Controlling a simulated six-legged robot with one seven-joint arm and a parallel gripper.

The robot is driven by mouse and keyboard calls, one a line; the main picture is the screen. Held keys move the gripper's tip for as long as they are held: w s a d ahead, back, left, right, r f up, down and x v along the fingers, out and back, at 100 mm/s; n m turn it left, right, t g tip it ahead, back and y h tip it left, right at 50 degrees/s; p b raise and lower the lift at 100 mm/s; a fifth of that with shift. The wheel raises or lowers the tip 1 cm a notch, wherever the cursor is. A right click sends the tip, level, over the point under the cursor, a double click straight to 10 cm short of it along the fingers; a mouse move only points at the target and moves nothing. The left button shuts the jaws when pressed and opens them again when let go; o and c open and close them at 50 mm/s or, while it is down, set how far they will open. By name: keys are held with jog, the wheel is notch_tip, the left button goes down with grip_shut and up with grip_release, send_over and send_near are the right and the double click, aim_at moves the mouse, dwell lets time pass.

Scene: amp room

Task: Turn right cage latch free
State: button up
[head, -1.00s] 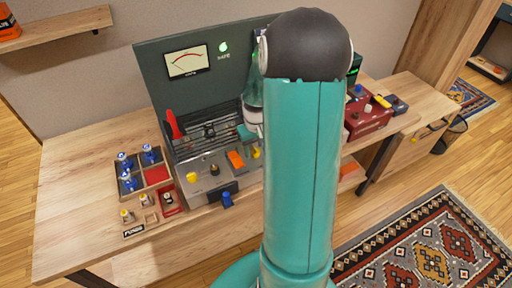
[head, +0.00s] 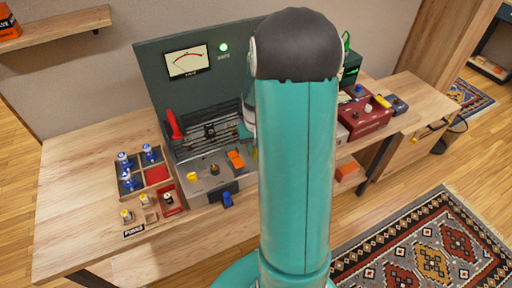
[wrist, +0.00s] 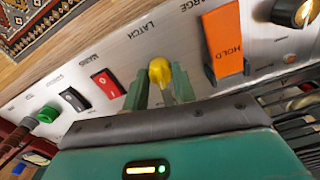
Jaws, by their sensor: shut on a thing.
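The right cage latch has a yellow knob (wrist: 160,72) on the silver panel, under the printed word LATCH in the wrist view. My gripper (wrist: 160,84) has its two green fingers on either side of this knob and is shut on it. In the head view my arm hides most of the gripper and the right latch. The amp's silver front panel (head: 217,182) carries another yellow knob (head: 192,176) at its left. The dark slatted cage (head: 208,132) stands behind the panel.
An orange HOLD lever (wrist: 226,42) sits close beside the latch; it also shows in the head view (head: 235,159). On the other side are a red rocker switch (wrist: 108,84) and a black one (wrist: 73,99). A red lever (head: 174,126) stands at the cage's left.

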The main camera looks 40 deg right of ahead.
jog(key=m, duration=1.1)
jog(key=shift+m, duration=2.2)
jog(key=o, duration=1)
notch_tip(320, 180, up, 14)
